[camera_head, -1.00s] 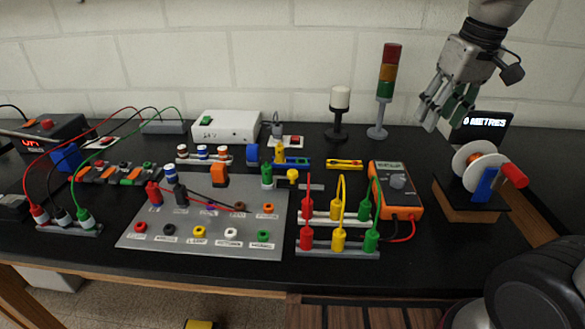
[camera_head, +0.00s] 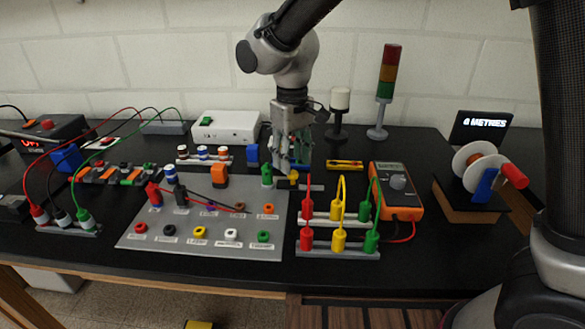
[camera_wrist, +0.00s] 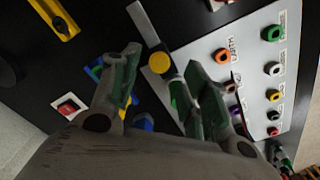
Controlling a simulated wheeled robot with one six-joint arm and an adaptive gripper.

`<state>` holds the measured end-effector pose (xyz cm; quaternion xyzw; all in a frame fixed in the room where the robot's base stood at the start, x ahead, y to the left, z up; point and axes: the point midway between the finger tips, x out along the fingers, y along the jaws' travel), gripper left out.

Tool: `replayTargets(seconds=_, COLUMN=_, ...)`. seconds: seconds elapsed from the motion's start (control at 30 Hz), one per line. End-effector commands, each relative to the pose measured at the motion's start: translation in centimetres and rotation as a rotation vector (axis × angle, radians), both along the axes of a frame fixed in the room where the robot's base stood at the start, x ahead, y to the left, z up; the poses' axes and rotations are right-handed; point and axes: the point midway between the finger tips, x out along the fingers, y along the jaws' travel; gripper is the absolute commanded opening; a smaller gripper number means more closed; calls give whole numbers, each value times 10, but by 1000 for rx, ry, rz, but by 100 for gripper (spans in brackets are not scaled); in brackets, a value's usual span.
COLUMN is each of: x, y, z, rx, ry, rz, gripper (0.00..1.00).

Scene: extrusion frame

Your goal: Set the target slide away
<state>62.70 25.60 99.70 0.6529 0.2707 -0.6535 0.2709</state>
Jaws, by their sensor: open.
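A small slide shows as a pale grey strip (camera_wrist: 145,25) with a round yellow knob (camera_wrist: 158,62) in the wrist view. In the wrist view the knob lies between the two fingertips. I cannot tell the exact height of the fingertips above the strip.
A grey socket panel (camera_head: 130,240) lies close to the left. Red, yellow and green plugs with looped leads (camera_head: 338,212) stand in front. A yellow level (camera_head: 345,164) and an orange multimeter (camera_head: 397,190) are to the right. A lamp (camera_head: 340,110) and signal tower (camera_head: 385,85) stand behind.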

Motion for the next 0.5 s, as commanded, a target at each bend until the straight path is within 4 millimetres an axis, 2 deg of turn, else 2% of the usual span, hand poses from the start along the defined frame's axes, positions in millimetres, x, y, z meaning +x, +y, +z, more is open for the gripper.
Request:
replayTargets(seconds=0.1, x=0, y=-1, z=-19, rx=-2, ry=2, rz=0, gripper=46)
replayTargets(seconds=0.2, x=0, y=-1, z=-29, rx=-1, ry=1, rz=0, gripper=46)
replayTargets(seconds=0.5, x=0, y=-1, z=-35, rx=1, ry=-1, rz=-1, gripper=46)
